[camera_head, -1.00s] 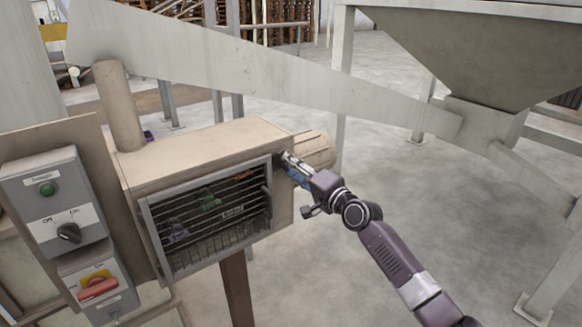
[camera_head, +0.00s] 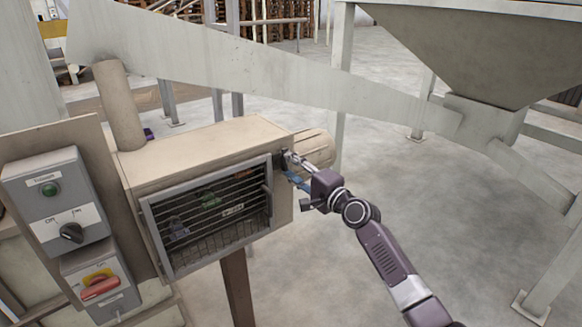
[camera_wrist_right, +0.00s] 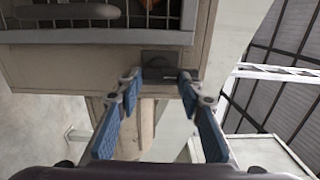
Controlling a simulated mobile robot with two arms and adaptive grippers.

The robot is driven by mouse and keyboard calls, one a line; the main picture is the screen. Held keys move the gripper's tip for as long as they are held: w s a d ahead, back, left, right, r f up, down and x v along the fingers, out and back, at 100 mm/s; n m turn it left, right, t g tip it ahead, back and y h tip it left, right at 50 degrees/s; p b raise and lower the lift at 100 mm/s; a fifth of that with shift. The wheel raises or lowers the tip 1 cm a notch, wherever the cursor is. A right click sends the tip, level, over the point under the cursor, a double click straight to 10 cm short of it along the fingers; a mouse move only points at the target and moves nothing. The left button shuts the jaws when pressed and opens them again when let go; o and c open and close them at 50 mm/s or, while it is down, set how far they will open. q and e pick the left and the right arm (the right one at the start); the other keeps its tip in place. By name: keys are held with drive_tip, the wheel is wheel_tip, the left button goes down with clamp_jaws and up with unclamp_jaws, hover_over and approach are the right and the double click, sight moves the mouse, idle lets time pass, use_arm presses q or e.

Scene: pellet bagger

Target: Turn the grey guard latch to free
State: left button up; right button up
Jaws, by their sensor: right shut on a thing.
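The wire-mesh guard (camera_head: 148,222) covers the front opening of the beige machine box, and it looks closed. The grey guard latch (camera_head: 283,158) is at the upper right of the guard, on the box front, mostly hidden by my gripper in the head view. In the right wrist view the dark grey latch (camera_wrist_right: 158,72) lies between my fingertips, its handle running across the picture. My right gripper (camera_head: 287,164) is shut on the latch; its blue-padded fingers also show in the wrist view (camera_wrist_right: 160,79). My left gripper is not in view.
A control box (camera_head: 52,200) with a green button and black knob stands at the left, above a red-handled switch (camera_head: 100,287). A hopper (camera_head: 470,55) and sloping chute (camera_head: 250,65) are behind.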

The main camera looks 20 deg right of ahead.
drive_tip(key=shift+f, duration=0.1)
drive_tip(key=o, duration=1.2)
drive_tip(key=shift+c, duration=0.2)
drive_tip(key=v, duration=1.2)
